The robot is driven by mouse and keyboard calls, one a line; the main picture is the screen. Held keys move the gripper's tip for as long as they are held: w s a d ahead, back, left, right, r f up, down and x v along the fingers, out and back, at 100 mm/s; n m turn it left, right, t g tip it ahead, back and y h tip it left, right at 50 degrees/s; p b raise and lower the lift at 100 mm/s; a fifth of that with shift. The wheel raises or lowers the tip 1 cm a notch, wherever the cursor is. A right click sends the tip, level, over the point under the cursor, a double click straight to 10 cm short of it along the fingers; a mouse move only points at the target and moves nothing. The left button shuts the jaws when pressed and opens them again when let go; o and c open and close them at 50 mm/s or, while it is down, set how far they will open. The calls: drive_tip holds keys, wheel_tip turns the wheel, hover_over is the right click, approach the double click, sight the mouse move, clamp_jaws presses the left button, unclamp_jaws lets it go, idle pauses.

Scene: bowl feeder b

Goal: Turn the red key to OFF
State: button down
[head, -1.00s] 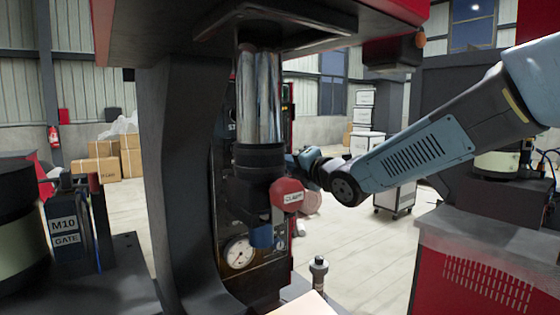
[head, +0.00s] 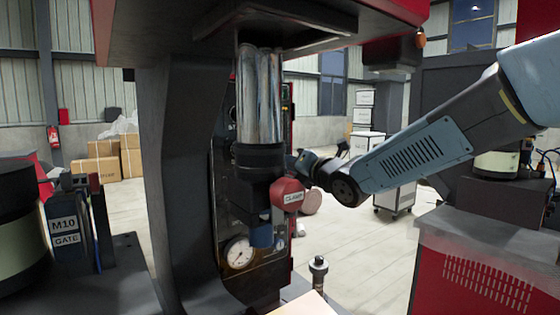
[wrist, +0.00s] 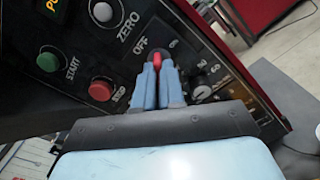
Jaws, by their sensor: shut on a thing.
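The red key (wrist: 157,61) sits on a dark control panel in the wrist view, between the tips of my gripper (wrist: 157,72). The blue fingers are shut on it from both sides and hide most of its body. White OFF lettering (wrist: 141,42) is printed just above and left of the key. I cannot tell exactly which way the key points. In the head view my gripper and the key are hidden behind the press.
The panel also holds a green START button (wrist: 77,62), a red button (wrist: 101,90) and a dial knob (wrist: 200,91) close to my fingers. In the head view a red CLAMP knob (head: 287,195) and a pressure gauge (head: 239,253) are on the press.

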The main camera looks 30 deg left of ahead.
drive_tip(key=shift+w+f, duration=0.1)
drive_tip(key=n, duration=0.4)
drive_tip(key=shift+d+n, duration=0.1)
drive_tip(key=shift+n, duration=0.3)
drive_tip(key=n, duration=0.4)
drive_tip(key=shift+w, duration=0.1)
drive_tip(key=c, duration=1.2)
unclamp_jaws()
drive_tip(key=shift+o, duration=0.2)
drive_tip(key=shift+d, duration=0.1)
drive_tip(key=v, duration=0.6)
drive_tip(key=shift+s+d, duration=0.3)
drive_tip(key=shift+d, duration=0.05)
